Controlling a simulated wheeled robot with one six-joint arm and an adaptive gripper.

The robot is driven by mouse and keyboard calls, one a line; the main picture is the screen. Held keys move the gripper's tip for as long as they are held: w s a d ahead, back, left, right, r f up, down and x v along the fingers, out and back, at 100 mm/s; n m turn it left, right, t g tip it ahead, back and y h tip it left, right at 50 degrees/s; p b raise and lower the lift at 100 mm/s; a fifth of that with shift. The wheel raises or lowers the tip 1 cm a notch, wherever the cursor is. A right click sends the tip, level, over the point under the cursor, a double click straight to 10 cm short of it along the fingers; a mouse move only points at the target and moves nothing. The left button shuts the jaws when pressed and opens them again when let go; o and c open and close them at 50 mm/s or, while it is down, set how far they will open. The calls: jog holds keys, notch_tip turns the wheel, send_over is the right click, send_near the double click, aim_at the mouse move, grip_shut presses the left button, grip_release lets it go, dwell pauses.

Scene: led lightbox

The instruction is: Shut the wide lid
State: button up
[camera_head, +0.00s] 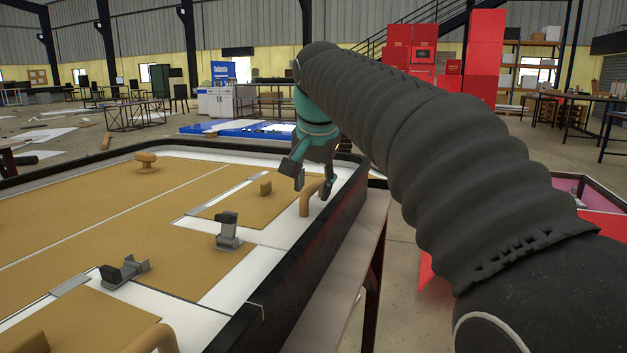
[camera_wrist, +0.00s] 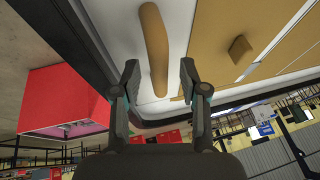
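A black-rimmed box (camera_head: 330,215) with a white top carries tan panels lying flat. The widest tan panel (camera_head: 100,215) has a round tan knob (camera_head: 146,160); I cannot tell for certain that it is the wide lid. A smaller tan panel (camera_head: 235,208) has a small block (camera_head: 265,187). A curved tan handle (camera_head: 307,198) stands near the right rim, and shows in the wrist view (camera_wrist: 153,45). My gripper (camera_head: 313,180) is open and empty above the right rim, by this handle. In the wrist view my gripper (camera_wrist: 159,78) has its fingers apart, with the handle seen between them; contact is unclear.
Two grey latches with dark knobs stand on the top, one at the middle (camera_head: 228,232) and one nearer the left (camera_head: 125,270). Another curved tan handle (camera_head: 152,340) is at the near edge. A red and pink bin (camera_head: 590,205) stands right of the box.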

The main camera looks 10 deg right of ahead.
jog(key=shift+d+r, duration=0.15)
jog(key=shift+r, duration=0.15)
jog(key=v, duration=1.1)
jog(key=shift+s+r, duration=0.15)
jog(key=shift+s, duration=0.05)
